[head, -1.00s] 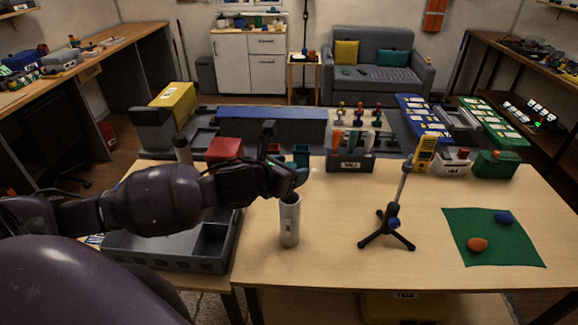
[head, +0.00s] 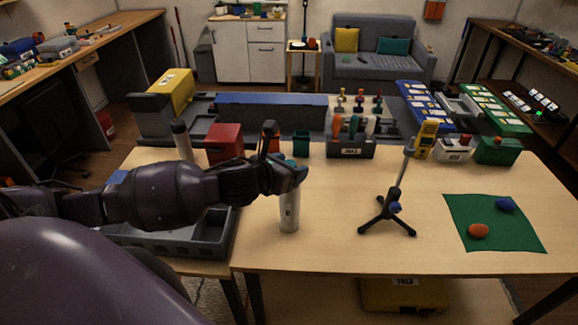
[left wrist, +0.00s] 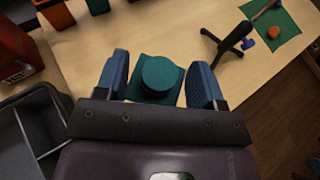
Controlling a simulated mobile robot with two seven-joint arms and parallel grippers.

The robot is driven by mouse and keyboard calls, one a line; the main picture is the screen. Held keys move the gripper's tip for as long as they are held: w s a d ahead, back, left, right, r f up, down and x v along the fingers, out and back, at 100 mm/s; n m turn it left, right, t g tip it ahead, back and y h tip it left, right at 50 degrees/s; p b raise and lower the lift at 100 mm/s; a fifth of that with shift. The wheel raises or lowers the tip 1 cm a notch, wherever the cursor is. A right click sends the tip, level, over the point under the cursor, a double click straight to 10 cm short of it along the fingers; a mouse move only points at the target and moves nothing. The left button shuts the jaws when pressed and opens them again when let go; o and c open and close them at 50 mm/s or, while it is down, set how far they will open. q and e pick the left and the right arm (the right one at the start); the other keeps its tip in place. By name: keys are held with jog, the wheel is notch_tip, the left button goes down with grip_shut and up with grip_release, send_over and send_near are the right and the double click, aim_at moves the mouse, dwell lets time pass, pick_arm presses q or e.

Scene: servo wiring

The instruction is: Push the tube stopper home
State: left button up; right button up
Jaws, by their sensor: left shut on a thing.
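The grey-white tube (head: 289,215) stands upright on the table in the head view. Its mouth is hidden by my left gripper (head: 290,178), which is directly over its top. In the left wrist view the blue fingers of my left gripper (left wrist: 158,76) are on either side of a teal stopper (left wrist: 159,74) with a round cap and a squarish flange, and are shut on it. The tube is hidden below the stopper there. I cannot tell how deep the stopper sits in the tube. My right gripper is not in view.
A black tripod stand (head: 388,215) is to the right of the tube. A green mat (head: 490,238) with an orange and a blue piece lies farther right. A grey divided tray (head: 215,240) is at the left, and a red box (head: 224,142) is behind the arm. The table front is clear.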

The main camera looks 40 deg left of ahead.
pick_arm(q)
jog(key=shift+p, duration=1.15)
jog(key=shift+c, duration=0.2)
dwell(1.2)
jog(key=shift+s+f+b, duration=0.1)
jog(key=shift+f+b, duration=0.5)
jog(key=shift+f, duration=0.85)
dwell(0.8)
jog(key=o, duration=1)
jog(key=shift+o, duration=0.2)
jog(key=v, duration=1)
jog(key=shift+s+a+r+b, duration=0.2)
jog(key=shift+s+b, duration=0.1)
jog(key=shift+b, duration=0.1)
jog(key=shift+s, duration=0.1)
